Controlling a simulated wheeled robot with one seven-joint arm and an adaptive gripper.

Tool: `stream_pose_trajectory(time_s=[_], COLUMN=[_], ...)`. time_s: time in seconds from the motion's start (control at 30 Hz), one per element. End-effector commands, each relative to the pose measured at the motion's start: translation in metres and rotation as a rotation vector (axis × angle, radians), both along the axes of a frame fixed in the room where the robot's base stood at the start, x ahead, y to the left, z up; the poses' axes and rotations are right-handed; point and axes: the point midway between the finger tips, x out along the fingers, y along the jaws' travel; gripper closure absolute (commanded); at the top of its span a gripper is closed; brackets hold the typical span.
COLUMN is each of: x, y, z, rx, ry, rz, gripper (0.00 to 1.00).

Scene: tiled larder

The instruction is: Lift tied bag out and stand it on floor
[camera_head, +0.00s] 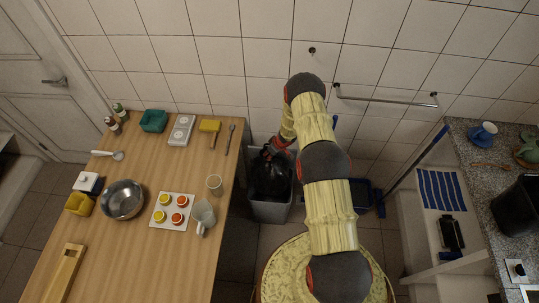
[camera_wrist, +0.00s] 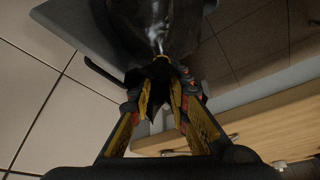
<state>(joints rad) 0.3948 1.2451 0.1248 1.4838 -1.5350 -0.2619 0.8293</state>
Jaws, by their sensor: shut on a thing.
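A black tied bag (camera_head: 270,177) sits in a grey bin (camera_head: 271,212) on the floor, between the wooden table and the right-hand counter. My arm reaches over from the right, and my gripper (camera_head: 274,147) is at the top of the bag. In the wrist view, my gripper (camera_wrist: 160,88) is shut on the gathered neck of the bag, whose dark glossy body (camera_wrist: 150,30) fills the top middle. The bin's grey side (camera_wrist: 85,25) shows beside it. The bag's lower part is hidden inside the bin.
The wooden table (camera_head: 135,220) stands close left of the bin, with a bowl (camera_head: 121,200), cups and small items on it. A tiled wall is behind. Bare floor (camera_head: 272,238) shows in front.

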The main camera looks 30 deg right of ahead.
Motion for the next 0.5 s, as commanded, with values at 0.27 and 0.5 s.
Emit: stream_pose_trajectory(time_s=[0.27, 0.5], x=[0.001, 0.001], y=[0.000, 0.000], z=[0.001, 0.013], rx=[0.000, 0.000], ry=[-0.002, -0.002], rz=[0.000, 0.000], gripper=[1.00, 1.00])
